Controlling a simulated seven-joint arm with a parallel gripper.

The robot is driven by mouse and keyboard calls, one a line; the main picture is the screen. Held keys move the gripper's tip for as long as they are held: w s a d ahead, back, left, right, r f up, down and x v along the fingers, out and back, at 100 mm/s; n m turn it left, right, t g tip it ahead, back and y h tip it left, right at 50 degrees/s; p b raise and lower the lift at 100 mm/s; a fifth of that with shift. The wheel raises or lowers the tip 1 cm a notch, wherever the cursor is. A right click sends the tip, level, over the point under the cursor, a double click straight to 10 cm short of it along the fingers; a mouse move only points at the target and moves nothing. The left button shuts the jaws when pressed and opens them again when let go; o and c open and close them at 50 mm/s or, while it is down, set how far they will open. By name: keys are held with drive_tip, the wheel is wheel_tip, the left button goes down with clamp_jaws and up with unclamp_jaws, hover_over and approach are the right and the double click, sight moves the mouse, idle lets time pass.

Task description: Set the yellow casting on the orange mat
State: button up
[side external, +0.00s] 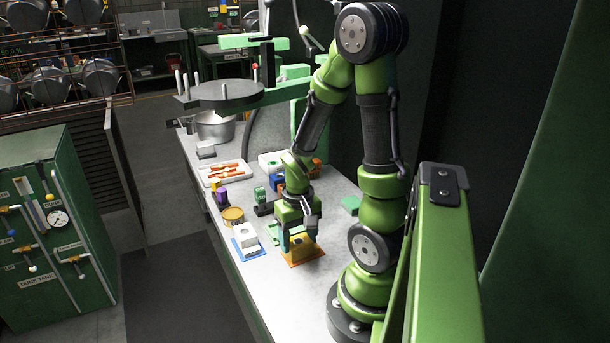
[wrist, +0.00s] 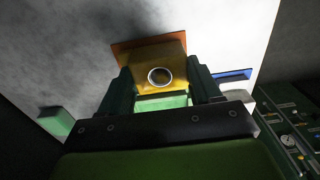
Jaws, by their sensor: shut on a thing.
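The yellow casting (side external: 302,249) is a block with a round hole, between the fingers of my gripper (side external: 299,236). In the wrist view the casting (wrist: 148,63) has a finger on each side, and my gripper (wrist: 161,80) is shut on it. The orange mat (side external: 290,262) lies on the bench directly below the casting, its edges showing around the base. The mat (wrist: 121,47) also shows beyond the casting in the wrist view. Whether the casting touches the mat or hangs slightly above it, I cannot tell.
A white casting (side external: 246,236) sits on a blue mat (side external: 253,255) to the left. Behind it are a round yellow tin (side external: 233,217), a purple-and-yellow piece (side external: 221,195) and a white tray (side external: 224,172) with orange parts. The bench front (side external: 290,300) is clear.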

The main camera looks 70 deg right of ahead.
drive_tip(key=shift+f, duration=0.15)
drive_tip(key=o, duration=1.2)
wheel_tip(320, 180, up, 12)
drive_tip(key=w+a+r+n+t, duration=0.1)
drive_tip(key=a+r+t, duration=0.1)
drive_tip(key=a, duration=0.3)
drive_tip(key=w+a+r+n+t+y, duration=0.1)
drive_tip(key=w+a+r+n+t, duration=0.1)
drive_tip(key=a+r, duration=0.2)
drive_tip(key=w+a+r+n+t+y, duration=0.1)
drive_tip(key=w+a+r+n+t, duration=0.1)
drive_tip(key=a, duration=0.5)
drive_tip(key=shift+a+r+t, duration=0.2)
drive_tip(key=shift+r+t, duration=0.4)
drive_tip(key=shift+r, duration=0.4)
